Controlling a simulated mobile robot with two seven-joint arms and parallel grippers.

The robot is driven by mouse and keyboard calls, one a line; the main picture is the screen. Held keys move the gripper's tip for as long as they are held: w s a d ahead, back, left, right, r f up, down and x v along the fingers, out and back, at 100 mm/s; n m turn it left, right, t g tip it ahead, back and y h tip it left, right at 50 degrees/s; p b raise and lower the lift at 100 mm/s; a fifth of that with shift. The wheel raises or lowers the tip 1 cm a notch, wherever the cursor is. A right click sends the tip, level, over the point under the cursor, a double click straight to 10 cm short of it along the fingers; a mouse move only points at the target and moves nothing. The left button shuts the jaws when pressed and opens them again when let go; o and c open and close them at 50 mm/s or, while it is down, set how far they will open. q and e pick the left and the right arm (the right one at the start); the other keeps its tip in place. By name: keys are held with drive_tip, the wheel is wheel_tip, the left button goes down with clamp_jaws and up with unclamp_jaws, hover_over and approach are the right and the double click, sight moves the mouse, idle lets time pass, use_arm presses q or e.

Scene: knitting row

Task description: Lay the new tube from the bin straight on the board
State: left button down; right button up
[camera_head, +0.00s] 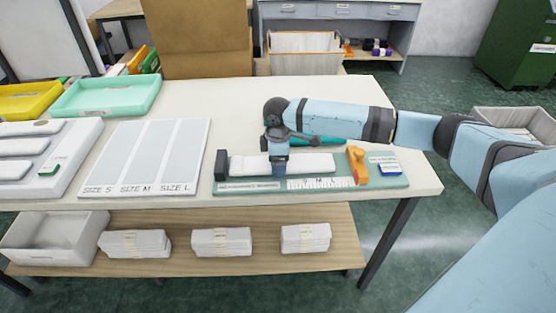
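The teal measuring board (400,182) lies near the table's front edge, with a white ruler strip, a dark end block at its left and an orange piece (357,165) at its right. A white tube (312,162) lies lengthwise on the board, roughly parallel to the ruler. My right gripper (279,168), whose arm comes in from the right, points down at the tube's left part. Its fingertips reach the tube or just above it; whether they grip it is unclear. The gripper hides part of the tube. My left gripper is not in view.
A size mat (150,190), a white tray (75,160) of pale pieces, and green (105,95) and yellow (28,100) trays fill the table's left. Bins stand at the back (305,42) and right (510,120). A teal object (320,140) lies behind the board.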

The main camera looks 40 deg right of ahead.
drive_tip(key=shift+f, duration=0.1)
drive_tip(key=o, duration=0.9)
wheel_tip(320, 180, up, 12)
drive_tip(key=p, duration=0.1)
